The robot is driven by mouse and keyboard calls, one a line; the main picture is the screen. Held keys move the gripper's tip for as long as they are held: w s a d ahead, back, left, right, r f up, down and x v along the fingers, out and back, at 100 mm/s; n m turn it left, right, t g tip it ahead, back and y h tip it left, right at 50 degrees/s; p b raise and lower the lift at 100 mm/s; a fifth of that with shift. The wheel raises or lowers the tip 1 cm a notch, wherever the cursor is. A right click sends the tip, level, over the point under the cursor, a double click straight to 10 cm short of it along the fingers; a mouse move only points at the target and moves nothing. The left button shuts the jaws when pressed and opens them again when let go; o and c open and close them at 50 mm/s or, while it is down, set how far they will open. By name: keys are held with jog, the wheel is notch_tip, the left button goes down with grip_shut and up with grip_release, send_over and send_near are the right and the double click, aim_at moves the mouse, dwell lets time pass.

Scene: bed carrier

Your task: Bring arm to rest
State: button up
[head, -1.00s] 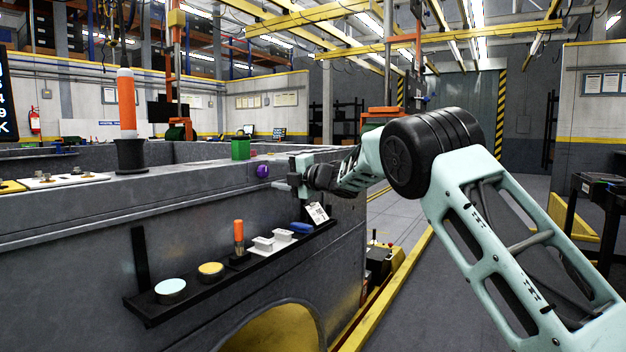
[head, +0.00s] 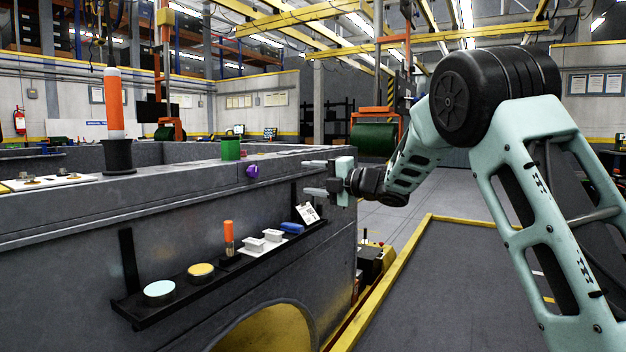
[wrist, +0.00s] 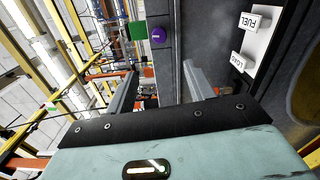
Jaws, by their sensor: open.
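My gripper (head: 313,177) is at the right end of the grey bed carrier wall (head: 70,250), in front of the far edge of its top. Its two fingers point left in the head view and are apart, with nothing between them. In the wrist view the fingers (wrist: 160,90) are also spread and empty. My arm reaches out from the lower right, bent at a raised elbow.
A black shelf (head: 140,312) on the wall holds discs, an orange-topped peg (head: 228,236) and white labelled blocks (head: 263,241).

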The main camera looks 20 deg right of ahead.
jog(key=s+a+f+m+g+h, duration=0.3)
jog(key=s+a+f+m+h, duration=0.1)
jog(key=s+a+f+m, duration=0.4)
jog(key=s+a+f+m+g+h, duration=0.3)
jog(key=s+a+f+m, duration=0.2)
jog(key=s+a+m, duration=0.35)
jog(key=s+f+m+g+h, duration=0.1)
jog(key=s+f+g, duration=0.2)
jog(key=s, duration=0.8)
jog(key=s+a+f+m+g+h, duration=0.1)
jog(key=s+f+g, duration=0.2)
jog(key=s, duration=0.8)
jog(key=s+f+g+h, duration=0.1)
jog(key=s+f+g, duration=0.2)
jog(key=s, duration=0.8)
notch_tip(320, 180, up, 25)
jog(key=p, duration=2.5)
jog(key=shift+w, duration=0.15)
